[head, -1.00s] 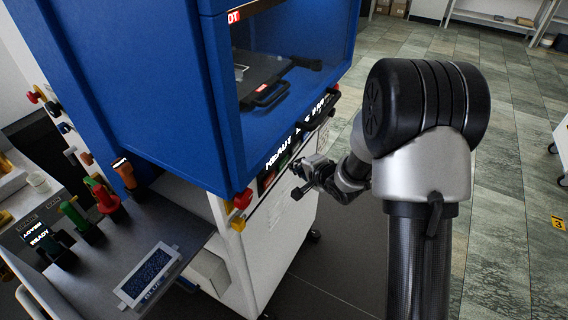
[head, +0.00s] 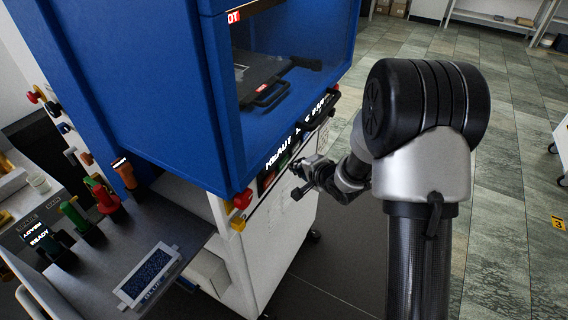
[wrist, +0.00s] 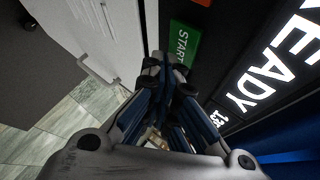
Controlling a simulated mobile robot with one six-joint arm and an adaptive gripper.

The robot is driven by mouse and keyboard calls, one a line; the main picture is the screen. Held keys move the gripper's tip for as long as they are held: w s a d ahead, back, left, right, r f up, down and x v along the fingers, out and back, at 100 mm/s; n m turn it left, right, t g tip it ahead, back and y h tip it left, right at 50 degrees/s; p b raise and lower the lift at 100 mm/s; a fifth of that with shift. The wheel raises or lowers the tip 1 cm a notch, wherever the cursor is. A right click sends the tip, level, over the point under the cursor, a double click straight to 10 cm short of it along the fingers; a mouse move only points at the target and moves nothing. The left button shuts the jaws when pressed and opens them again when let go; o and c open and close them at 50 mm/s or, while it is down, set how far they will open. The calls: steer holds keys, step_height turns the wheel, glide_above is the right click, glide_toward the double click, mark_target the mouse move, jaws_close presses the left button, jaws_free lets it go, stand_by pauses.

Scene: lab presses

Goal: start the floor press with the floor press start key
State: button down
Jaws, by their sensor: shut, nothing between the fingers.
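The floor press (head: 170,90) is the large blue cabinet on a white base, with a window in its front. Its control panel runs below the window. The green start key (wrist: 183,46), lettered START, is in the wrist view; in the head view it is small at the panel (head: 283,162). My gripper (head: 300,181) is in front of the panel. In the wrist view my gripper (wrist: 167,64) is shut and empty, its tips at the lower edge of the start key. I cannot tell whether they touch it. The fingers hide part of the panel below the key.
A lit display (wrist: 271,68) reading READY is beside the start key. A red key (wrist: 202,2) shows at the picture's top edge. A red and yellow knob (head: 241,199) sits on the press's corner. A bench with coloured handles (head: 75,215) is at left. Floor at right is open.

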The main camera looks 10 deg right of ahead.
steer(key=shift+w+a, duration=0.1)
steer(key=shift+a, duration=0.05)
steer(key=shift+w+a, duration=0.2)
steer(key=shift+a, duration=0.05)
